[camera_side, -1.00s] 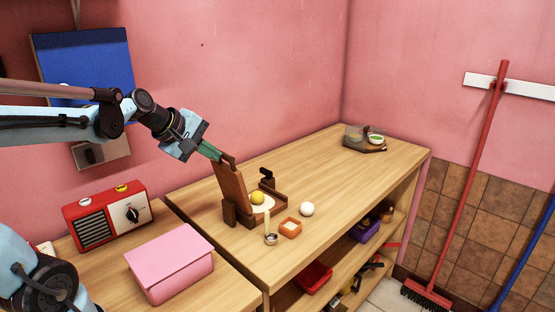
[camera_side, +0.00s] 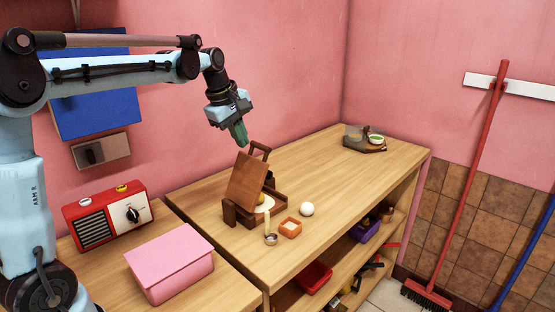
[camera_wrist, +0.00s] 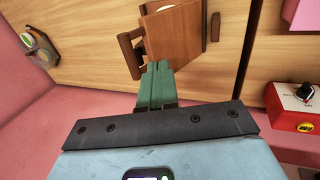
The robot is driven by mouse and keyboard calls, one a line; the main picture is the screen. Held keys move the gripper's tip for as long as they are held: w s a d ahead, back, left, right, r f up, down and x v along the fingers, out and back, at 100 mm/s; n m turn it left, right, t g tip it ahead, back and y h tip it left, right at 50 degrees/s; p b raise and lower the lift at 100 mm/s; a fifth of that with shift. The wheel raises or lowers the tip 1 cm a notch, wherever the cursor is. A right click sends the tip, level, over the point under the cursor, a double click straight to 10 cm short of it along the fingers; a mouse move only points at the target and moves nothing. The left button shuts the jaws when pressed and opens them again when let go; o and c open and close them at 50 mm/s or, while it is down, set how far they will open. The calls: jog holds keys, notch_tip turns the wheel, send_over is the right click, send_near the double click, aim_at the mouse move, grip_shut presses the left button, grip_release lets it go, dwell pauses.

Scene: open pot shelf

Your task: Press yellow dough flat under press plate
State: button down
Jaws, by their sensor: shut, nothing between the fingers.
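The wooden press stands on the table with its hinged press plate (camera_side: 246,178) tilted partway down over the base. The plate is a flat brown board with a dark handle (camera_side: 260,150) at its raised end. The yellow dough (camera_side: 261,198) sits on a pale round disc (camera_side: 268,205) under the plate and is partly hidden by it. My gripper (camera_side: 243,142) is shut and empty, just above and behind the raised end of the plate. In the wrist view its green fingers (camera_wrist: 158,66) are close to the plate (camera_wrist: 178,38); I cannot tell whether they touch.
A pink box (camera_side: 170,262) and red radio (camera_side: 108,217) are at left.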

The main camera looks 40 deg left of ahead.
jog(key=w+f, duration=0.4)
jog(key=w, duration=0.3)
jog(key=w+f, duration=0.4)
jog(key=w, duration=0.4)
jog(key=shift+f+g, duration=0.4)
